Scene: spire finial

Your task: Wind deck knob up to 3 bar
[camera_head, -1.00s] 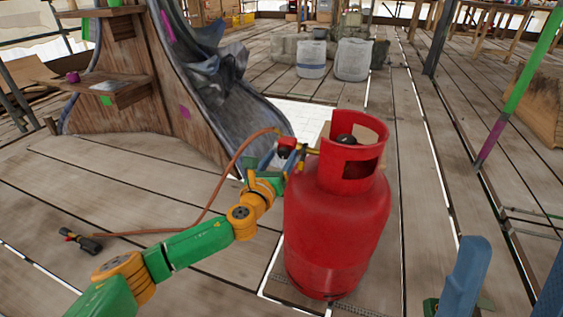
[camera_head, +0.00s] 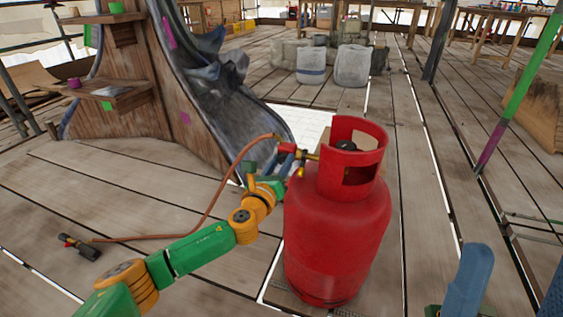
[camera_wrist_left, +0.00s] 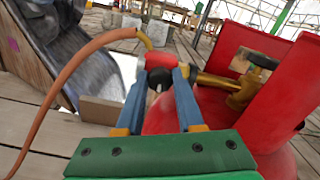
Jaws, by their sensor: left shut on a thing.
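A red gas cylinder (camera_head: 338,232) stands upright on the plank deck. Its regulator shows in the left wrist view as a red body (camera_wrist_left: 159,61) with a dark knob (camera_wrist_left: 159,79), joined to a brass fitting (camera_wrist_left: 226,84) at the valve. My left gripper (camera_head: 287,155) is at the regulator beside the collar, its blue fingers shut on the dark knob from both sides. The fingers partly hide the knob, and no pressure reading is legible. My right gripper (camera_head: 512,262) is at the lower right, fingers apart and empty, partly cut off by the frame.
An orange hose (camera_head: 212,198) runs from the regulator, close by my left arm, to a torch-like tool (camera_head: 80,246) on the deck. A wooden structure with a grey sheet-metal curve (camera_head: 205,95) stands behind left. Pale containers (camera_head: 352,65) stand farther back.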

